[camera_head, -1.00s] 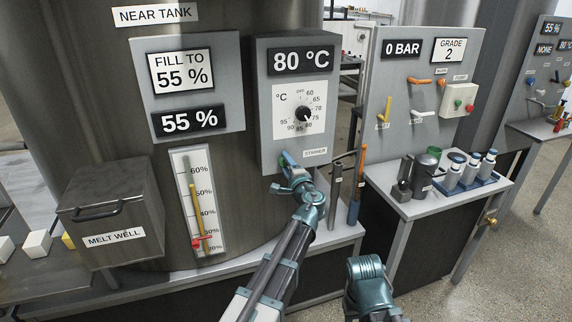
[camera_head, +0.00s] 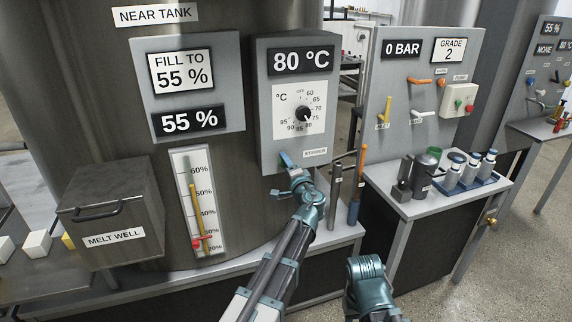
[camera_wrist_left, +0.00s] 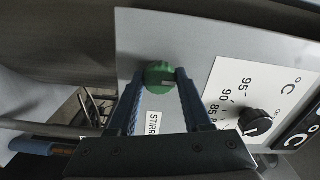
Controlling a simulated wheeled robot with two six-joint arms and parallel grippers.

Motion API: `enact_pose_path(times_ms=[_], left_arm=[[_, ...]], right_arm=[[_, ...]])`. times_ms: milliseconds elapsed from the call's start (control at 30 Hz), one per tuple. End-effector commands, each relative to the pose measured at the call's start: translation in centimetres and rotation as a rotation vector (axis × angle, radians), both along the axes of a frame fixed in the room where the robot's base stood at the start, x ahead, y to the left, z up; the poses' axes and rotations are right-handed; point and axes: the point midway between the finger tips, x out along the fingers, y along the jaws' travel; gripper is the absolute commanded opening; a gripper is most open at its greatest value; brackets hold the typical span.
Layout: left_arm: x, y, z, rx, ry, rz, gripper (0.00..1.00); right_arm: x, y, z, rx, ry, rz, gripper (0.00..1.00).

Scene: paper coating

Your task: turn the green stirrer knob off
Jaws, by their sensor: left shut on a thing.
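The green stirrer knob (camera_wrist_left: 158,75) is at the low end of the grey temperature panel (camera_head: 268,140), by the white STIRRER label (camera_wrist_left: 153,122). In the left wrist view it sits between the two blue fingers of my left gripper (camera_wrist_left: 158,88), which is shut on it. A pale pointer mark shows on the knob's face. In the head view the left gripper (camera_head: 286,162) covers most of the knob. My right gripper is out of view; only part of my right arm shows at the bottom.
A black temperature dial (camera_head: 304,114) sits just above on the same panel, below the 80 °C display (camera_head: 300,60). Upright tools (camera_head: 357,185) stand right of my left arm. A side table (camera_head: 440,200) holds bottles in a blue tray.

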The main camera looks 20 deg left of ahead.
Motion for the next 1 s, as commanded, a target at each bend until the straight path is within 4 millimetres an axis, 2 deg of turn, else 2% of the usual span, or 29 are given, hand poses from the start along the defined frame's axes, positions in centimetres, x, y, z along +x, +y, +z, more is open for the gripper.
enact_pose_path(times_ms=[67,100,233,500,633,767,1000], left_arm=[[-0.1,0.0,-0.1,-0.007,-0.001,0.0,0.0],[-0.1,0.0,-0.1,-0.006,0.0,0.001,0.54],[-0.1,0.0,-0.1,-0.005,0.0,0.001,0.78],[-0.1,0.0,0.0,-0.002,0.0,0.001,0.79],[-0.8,-0.4,0.0,-0.001,0.0,0.0,0.79],[-2.6,-1.6,0.0,-0.001,0.0,-0.002,0.79],[-7.1,-4.6,0.0,-0.002,0.0,-0.003,0.79]], right_arm=[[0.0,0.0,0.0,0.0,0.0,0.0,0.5],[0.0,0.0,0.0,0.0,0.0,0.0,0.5],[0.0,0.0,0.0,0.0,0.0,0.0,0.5],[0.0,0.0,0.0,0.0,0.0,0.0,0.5],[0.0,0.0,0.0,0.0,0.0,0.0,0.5],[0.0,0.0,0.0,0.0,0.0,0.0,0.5],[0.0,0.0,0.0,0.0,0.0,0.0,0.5]])
